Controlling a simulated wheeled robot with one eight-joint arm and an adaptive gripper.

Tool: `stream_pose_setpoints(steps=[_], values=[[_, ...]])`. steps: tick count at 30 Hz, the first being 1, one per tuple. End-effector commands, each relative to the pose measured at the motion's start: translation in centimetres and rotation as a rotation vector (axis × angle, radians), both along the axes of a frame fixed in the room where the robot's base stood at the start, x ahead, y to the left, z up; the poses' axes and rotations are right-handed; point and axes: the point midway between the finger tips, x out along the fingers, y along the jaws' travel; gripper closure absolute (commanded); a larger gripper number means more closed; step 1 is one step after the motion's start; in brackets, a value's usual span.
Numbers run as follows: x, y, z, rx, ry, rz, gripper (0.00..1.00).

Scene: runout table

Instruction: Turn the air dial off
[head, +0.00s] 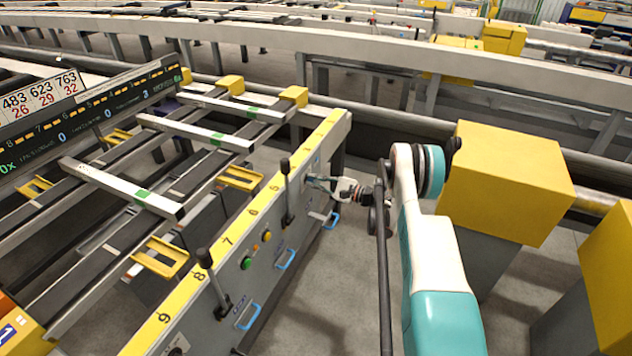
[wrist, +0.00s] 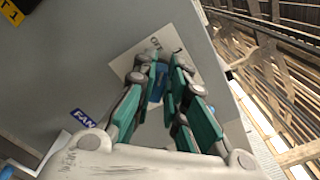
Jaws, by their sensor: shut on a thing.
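My gripper (head: 340,187) reaches the right end of the grey side panel (head: 262,268) in the head view. In the wrist view my gripper (wrist: 162,72) is shut with its teal fingers on either side of a blue knob (wrist: 156,92), which I take to be the air dial. The knob sits in front of a white label plate (wrist: 126,68) with partly covered lettering. The fingers hide most of the knob, so I cannot tell which way it points. In the head view the dial is too small and covered to make out.
Black levers (head: 287,190) stick up along the panel, with green and yellow buttons (head: 247,263) and blue handles (head: 286,260) below. A blue FAN label (wrist: 83,118) is near my gripper in the wrist view. A yellow-topped post (head: 508,180) stands right of my arm.

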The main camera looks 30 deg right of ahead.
Motion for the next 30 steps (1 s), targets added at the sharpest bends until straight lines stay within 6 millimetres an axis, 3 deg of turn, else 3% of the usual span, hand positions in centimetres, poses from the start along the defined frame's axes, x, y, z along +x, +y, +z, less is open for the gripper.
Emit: stream_pose_setpoints(steps=[13, 30], values=[[-0.16, 0.1, -0.29, -0.181, -0.14, 0.0, 1.0], [-0.2, 0.12, -0.35, -0.208, -0.159, 0.001, 1.0]])
